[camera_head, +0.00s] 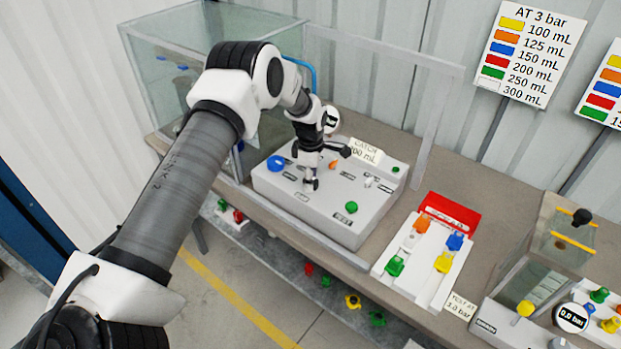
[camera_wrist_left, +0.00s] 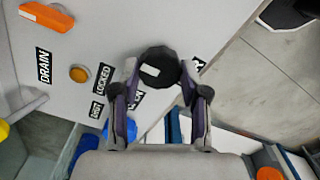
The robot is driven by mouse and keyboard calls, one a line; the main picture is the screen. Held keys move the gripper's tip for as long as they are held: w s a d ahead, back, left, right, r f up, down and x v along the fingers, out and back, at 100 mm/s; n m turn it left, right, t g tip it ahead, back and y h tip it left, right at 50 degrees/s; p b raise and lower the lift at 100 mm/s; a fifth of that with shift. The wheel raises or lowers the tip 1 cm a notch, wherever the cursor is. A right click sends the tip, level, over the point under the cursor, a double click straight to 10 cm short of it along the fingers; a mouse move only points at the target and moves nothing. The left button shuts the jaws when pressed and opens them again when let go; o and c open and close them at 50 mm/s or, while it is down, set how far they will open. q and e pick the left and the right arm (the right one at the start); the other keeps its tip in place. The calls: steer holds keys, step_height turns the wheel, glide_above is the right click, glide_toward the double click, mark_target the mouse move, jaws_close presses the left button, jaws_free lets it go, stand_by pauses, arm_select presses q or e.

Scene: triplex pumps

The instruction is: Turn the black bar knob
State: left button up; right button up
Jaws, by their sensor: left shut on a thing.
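The black knob (camera_wrist_left: 158,66) shows in the left wrist view as a dark, faceted round shape with a small white mark, on the light grey panel. My left gripper (camera_wrist_left: 160,80) is shut on it, with one finger on each side. In the head view my left gripper (camera_head: 326,168) reaches down over the sloped grey control box (camera_head: 330,215). I cannot make out the black knob there. Labels reading DRAIN and LOCKED lie left of the knob in the wrist view, and another label is partly covered by a finger. My right gripper is not in view.
A glass tank (camera_head: 175,75) stands behind the box at left.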

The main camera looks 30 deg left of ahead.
arm_select(q)
steer(key=o, duration=1.1)
steer(key=shift+f, duration=0.1)
steer(key=shift+o, duration=0.2)
step_height(320, 180, up, 12)
